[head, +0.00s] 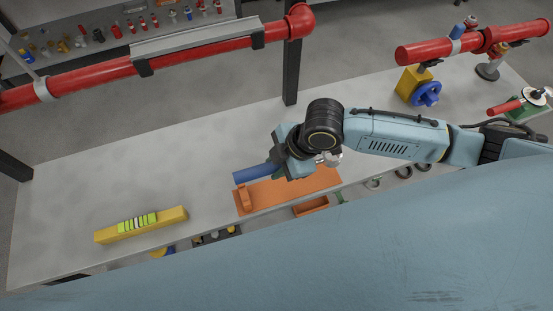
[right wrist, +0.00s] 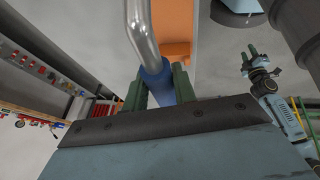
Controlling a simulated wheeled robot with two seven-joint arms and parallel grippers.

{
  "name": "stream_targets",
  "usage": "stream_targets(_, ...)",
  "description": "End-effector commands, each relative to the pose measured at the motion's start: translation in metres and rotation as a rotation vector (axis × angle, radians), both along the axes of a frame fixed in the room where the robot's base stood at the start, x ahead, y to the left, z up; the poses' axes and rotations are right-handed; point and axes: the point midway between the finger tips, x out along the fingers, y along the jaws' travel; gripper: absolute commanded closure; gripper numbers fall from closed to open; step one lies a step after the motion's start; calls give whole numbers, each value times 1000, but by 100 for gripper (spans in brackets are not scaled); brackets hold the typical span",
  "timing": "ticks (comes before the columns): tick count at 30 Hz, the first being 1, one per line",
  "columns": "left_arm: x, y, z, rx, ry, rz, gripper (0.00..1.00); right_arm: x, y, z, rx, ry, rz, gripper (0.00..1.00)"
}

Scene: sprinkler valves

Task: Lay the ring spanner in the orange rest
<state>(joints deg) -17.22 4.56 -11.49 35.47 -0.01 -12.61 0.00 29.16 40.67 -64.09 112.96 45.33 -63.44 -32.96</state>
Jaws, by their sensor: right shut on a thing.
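My right gripper (head: 293,168) is shut on the blue handle (head: 254,173) of the ring spanner, above the orange rest (head: 300,189). In the right wrist view the handle (right wrist: 157,86) sits between the green fingers, and the bent silver shank (right wrist: 141,35) runs up out of the picture. The ring end is not clearly visible. The orange rest (right wrist: 176,25) shows behind the shank. It is a flat plate on the bench with a raised block at its left end. My left gripper (right wrist: 255,55) shows small in the right wrist view, away from the spanner; its opening is unclear.
A yellow block with a green striped piece (head: 140,224) lies on the grey bench (head: 150,170) at the left. A red pipe (head: 150,63) crosses behind. A yellow and blue valve (head: 418,88) stands at the right. Several small parts and an orange tray (head: 310,206) lie near the front edge.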

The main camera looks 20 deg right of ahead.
Motion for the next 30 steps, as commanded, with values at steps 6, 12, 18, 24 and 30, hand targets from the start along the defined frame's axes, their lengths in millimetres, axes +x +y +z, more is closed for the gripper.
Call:
stream_targets(6,0,0,-11,0,0,0,64,1,1,-23,2,-1,-1,100)
stream_targets(12,0,0,-19,0,0,0,64,1,0,-42,2,-2,-2,100)
stream_targets(18,0,0,-25,0,0,0,64,1,0,-56,3,-3,-2,100)
stream_targets(24,0,0,-27,0,-1,0,64,1,1,-63,3,-4,-1,100)
stream_targets(30,1,0,-27,0,-1,0,64,1,1,-64,2,-4,-1,100)
